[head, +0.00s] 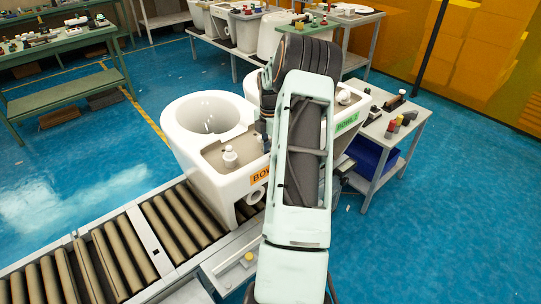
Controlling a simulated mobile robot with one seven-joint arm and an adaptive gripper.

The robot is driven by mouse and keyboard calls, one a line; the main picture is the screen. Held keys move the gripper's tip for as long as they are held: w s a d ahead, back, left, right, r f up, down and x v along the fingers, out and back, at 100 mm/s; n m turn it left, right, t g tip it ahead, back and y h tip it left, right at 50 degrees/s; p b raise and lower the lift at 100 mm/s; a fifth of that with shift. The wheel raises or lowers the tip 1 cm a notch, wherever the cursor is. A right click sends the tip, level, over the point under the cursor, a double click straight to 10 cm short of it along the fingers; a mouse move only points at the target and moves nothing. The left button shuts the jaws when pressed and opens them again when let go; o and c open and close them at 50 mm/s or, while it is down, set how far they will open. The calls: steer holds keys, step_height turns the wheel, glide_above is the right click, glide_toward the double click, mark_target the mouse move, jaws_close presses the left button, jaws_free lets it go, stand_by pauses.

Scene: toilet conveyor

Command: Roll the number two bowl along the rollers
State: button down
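Two white toilet bowls stand on the roller conveyor. The nearer bowl (209,160) has a wide round opening and an orange label reading "BOW", the rest hidden by my arm. The farther bowl (352,100), mostly hidden behind my arm, has a green label (347,123) that seems to read "BOWL 2". My arm reaches up across both bowls. My gripper (267,108) points down by the nearer bowl's back right part, close to where the two bowls meet. Its fingertips are dark and small, and I cannot tell whether they touch either bowl or are open.
Bare rollers (120,255) run to the lower left of the nearer bowl. A side table (412,115) with bottles and a blue bin (372,158) stands at right. Green workbenches (60,42) and a table with white fixtures stand behind. Blue floor is clear at left and right.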

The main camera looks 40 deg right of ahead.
steer(key=shift+d, duration=0.2)
stand_by(0.3)
steer(key=c, duration=1.7)
jaws_free()
step_height(320, 180, up, 12)
